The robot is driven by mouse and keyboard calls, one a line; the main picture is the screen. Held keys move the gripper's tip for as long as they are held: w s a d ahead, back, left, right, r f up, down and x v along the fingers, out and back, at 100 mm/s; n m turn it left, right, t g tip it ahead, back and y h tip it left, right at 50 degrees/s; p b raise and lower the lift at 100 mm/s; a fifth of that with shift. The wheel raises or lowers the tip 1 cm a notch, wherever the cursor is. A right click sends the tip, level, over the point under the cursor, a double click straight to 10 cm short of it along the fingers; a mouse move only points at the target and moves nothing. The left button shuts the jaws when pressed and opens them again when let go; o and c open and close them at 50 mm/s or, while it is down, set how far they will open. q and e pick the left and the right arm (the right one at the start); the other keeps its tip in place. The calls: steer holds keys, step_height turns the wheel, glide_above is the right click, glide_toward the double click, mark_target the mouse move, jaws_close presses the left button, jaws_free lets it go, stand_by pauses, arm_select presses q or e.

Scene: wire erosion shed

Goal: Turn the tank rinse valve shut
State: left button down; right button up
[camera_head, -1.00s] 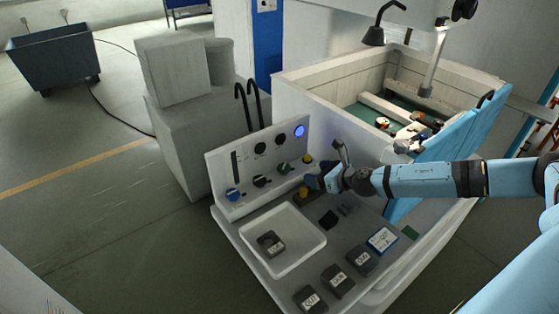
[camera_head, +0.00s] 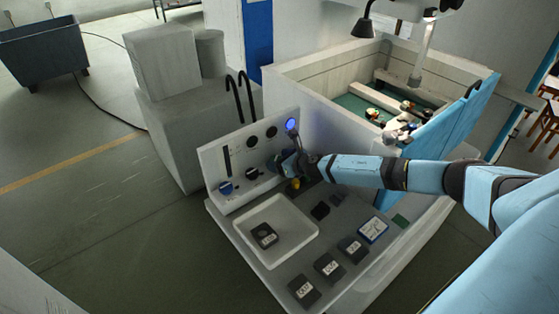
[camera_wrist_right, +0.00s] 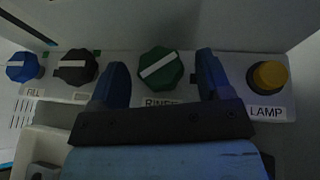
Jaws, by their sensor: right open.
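The rinse valve is a green faceted knob (camera_wrist_right: 161,71) with a white bar across it, above a partly covered label starting "RIN" in the right wrist view. The bar slants up to the right. My right gripper (camera_wrist_right: 162,66) is open, with one blue finger on each side of the green knob and a gap to it on both sides. I cannot tell how deep the fingertips reach. In the head view the right gripper (camera_head: 288,161) is at the control panel (camera_head: 228,158) and largely hides the green knob. My left gripper is not in view.
A yellow LAMP knob (camera_wrist_right: 268,76) sits to the right of the green one. A black knob (camera_wrist_right: 77,67) and a blue FILL knob (camera_wrist_right: 22,66) sit to its left. A white tray (camera_head: 245,229) and several dark labelled blocks lie on the console below. The tank (camera_head: 318,77) stands behind.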

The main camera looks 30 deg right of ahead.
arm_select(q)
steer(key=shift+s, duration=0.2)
arm_select(e)
steer(key=shift+c, duration=0.5)
steer(key=c, duration=0.8)
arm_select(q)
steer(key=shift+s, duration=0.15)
arm_select(e)
steer(key=shift+c, duration=0.2)
steer(key=shift+a+r+m+h, duration=0.1)
steer(key=shift+m+h, duration=0.6)
steer(key=shift+h, duration=0.1)
steer(key=m+h, duration=0.1)
steer(key=h, duration=0.1)
steer(key=m+h, duration=0.2)
steer(key=shift+s+a+m, duration=0.1)
steer(key=shift+a+m, duration=0.2)
steer(key=shift+a, duration=0.05)
steer(key=shift+a+m+h, duration=0.1)
steer(key=shift+m+h, duration=0.9)
steer(key=shift+h, duration=0.2)
steer(key=shift+g, duration=0.3)
steer(key=shift+m+h, duration=0.3)
